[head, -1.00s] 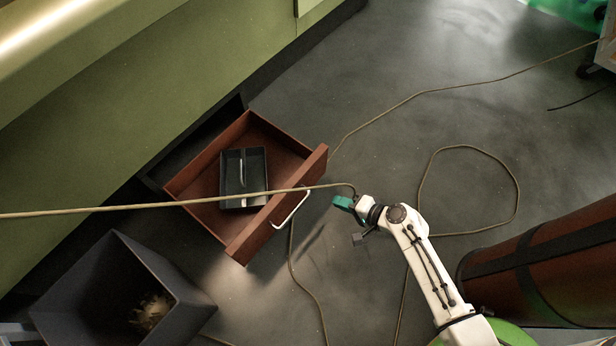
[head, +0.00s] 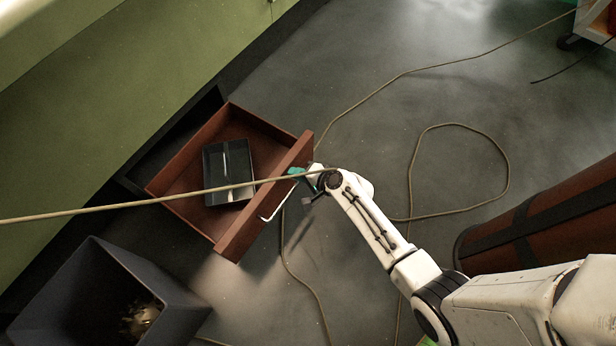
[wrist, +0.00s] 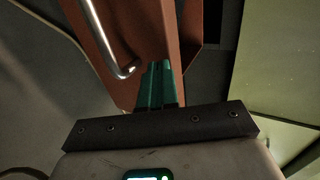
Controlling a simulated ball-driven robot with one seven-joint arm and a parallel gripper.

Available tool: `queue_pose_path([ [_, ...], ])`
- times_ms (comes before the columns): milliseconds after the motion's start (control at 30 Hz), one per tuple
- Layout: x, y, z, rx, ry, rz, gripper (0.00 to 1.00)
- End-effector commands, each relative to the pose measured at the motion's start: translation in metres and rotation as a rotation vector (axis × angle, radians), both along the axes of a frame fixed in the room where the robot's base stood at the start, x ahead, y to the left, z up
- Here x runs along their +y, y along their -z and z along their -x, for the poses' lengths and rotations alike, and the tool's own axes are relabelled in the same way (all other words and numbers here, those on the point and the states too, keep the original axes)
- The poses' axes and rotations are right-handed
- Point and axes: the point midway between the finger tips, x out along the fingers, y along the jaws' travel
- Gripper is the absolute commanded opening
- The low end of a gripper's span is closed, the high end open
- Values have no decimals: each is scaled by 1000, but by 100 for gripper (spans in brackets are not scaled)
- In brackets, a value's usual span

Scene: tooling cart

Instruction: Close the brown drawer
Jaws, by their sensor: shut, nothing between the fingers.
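The brown drawer (head: 228,240) is pulled out of the green cabinet in the head view, with a dark divided tray (head: 212,172) inside it. A pale bar handle (head: 270,212) is on its front. My gripper (head: 293,172) is at the drawer's front panel, near the handle's upper end. In the wrist view, the shut teal fingertips (wrist: 158,70) lie over the brown front panel (wrist: 155,30), beside the end of the metal handle (wrist: 105,40). Nothing is between the fingers. I cannot tell whether the tips touch the panel.
A cable (head: 120,206) stretches across the view over the drawer and my wrist. A dark open bin (head: 60,300) stands at lower left. A brown cylinder (head: 540,220) with dark straps is at right. Cord loops lie on the otherwise open floor.

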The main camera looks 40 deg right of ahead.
Motion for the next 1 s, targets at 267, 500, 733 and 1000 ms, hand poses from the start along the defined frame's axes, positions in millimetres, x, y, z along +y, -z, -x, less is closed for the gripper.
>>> queue_pose_path([
  [267, 2, 0, -6, 0, 0, 0, 0],
  [500, 2, 0, -7, 0, 0, 0, 0],
  [733, 7, 0, -23, -1, -3, 0, 0],
  [1000, 19, -1, -71, -4, -3, 1, 0],
])
